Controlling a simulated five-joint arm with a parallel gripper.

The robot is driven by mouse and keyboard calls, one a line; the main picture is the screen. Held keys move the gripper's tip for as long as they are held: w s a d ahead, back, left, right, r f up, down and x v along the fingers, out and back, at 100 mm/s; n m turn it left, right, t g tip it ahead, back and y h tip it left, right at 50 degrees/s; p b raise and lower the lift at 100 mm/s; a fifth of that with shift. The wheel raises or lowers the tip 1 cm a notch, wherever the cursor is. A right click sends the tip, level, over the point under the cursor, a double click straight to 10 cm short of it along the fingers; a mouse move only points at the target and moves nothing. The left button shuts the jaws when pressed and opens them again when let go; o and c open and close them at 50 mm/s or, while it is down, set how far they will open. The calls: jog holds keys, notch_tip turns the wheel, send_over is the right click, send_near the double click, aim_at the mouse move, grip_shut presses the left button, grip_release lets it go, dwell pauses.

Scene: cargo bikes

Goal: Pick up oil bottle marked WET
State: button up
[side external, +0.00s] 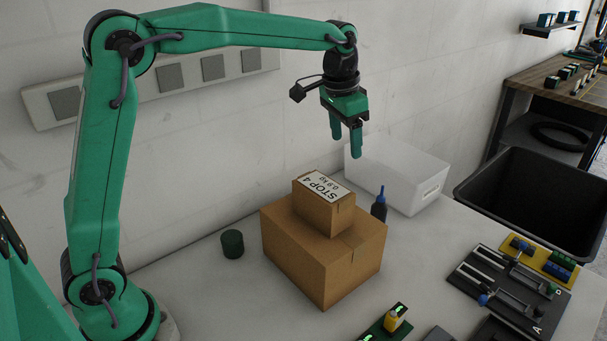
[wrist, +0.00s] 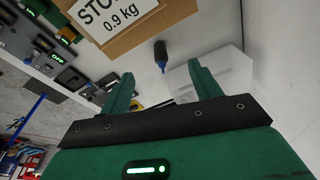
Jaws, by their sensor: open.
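A dark bottle with a blue nozzle (side external: 379,208) stands upright behind the cardboard boxes, partly hidden by the larger box. It also shows in the wrist view (wrist: 160,52). I cannot read any WET mark on it. My gripper (side external: 346,147) is open and empty, fingers pointing down, in the air above and behind the boxes. In the wrist view the bottle lies between and beyond the two fingertips (wrist: 160,72), apart from them.
A small box marked STOP 4 (side external: 323,213) sits on a larger box (side external: 320,264) beside the bottle. A white bin (side external: 425,185) stands close behind it.

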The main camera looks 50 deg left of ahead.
jog(key=w+d+f+g, duration=0.1)
jog(key=w+d+f, duration=0.1)
jog(key=w+f, duration=0.35)
jog(key=m+g, duration=0.1)
jog(key=m, duration=0.1)
send_over(382, 195)
jog(key=f, duration=0.6)
jog(key=shift+w+a+f, duration=0.15)
jog(key=shift+w+f, duration=0.05)
jog(key=shift+w, duration=0.15)
jog(key=shift+f, duration=1.3)
jog(key=shift+s+f, duration=0.15)
jog(key=shift+f, duration=2.45)
grip_shut()
